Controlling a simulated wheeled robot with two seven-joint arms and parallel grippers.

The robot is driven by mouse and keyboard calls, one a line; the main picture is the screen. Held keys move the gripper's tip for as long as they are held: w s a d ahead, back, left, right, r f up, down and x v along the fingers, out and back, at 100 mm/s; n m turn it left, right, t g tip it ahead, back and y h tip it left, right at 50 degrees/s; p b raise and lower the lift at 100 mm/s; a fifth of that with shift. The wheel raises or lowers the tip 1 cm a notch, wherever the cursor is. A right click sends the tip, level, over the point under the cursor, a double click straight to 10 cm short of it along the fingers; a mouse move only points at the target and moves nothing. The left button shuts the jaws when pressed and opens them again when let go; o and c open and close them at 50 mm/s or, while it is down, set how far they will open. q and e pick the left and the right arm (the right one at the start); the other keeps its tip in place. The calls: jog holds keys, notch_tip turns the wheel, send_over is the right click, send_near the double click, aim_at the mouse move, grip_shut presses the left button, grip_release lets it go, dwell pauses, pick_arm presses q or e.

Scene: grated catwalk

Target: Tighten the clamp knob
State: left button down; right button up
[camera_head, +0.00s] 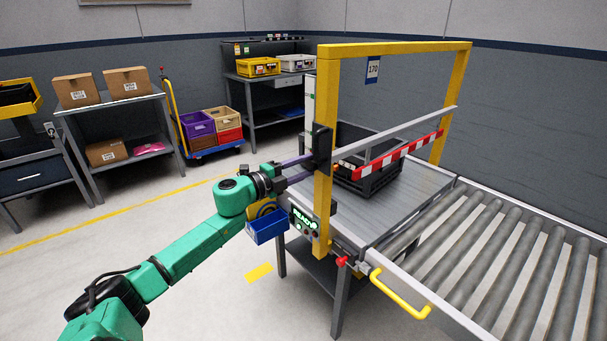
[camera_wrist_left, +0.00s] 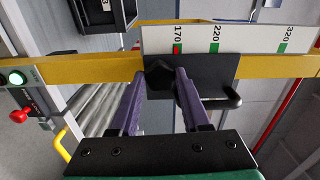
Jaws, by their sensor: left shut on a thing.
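The clamp knob (camera_wrist_left: 158,75) is a dark lobed knob on a black clamp block (camera_wrist_left: 213,72), on the yellow post of the frame (camera_wrist_left: 110,69). In the left wrist view my left gripper (camera_wrist_left: 160,78) has its two purple fingers on either side of the knob, shut on it. In the head view my left gripper (camera_head: 306,168) reaches the black clamp (camera_head: 321,143) on the near yellow post (camera_head: 323,195); the knob itself is hidden there. A white scale plate (camera_wrist_left: 240,40) reads 170, 220 and 320, with a red mark near 170. My right gripper is not in view.
A grey bar (camera_head: 405,133) and a red-white striped bar (camera_head: 400,152) cross above a black crate (camera_head: 370,180) on the conveyor. A blue bin (camera_head: 267,227) and a control box (camera_head: 303,222) showing READY are just below my gripper.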

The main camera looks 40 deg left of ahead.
pick_arm(q)
jog(key=m+b, duration=0.3)
jog(key=m, duration=0.1)
jog(key=shift+f, duration=0.15)
jog(key=shift+m+b, duration=0.9)
jog(key=shift+m, duration=0.4)
jog(key=shift+c, duration=1.8)
grip_release()
jog(key=shift+r, duration=0.2)
jog(key=shift+s, duration=0.1)
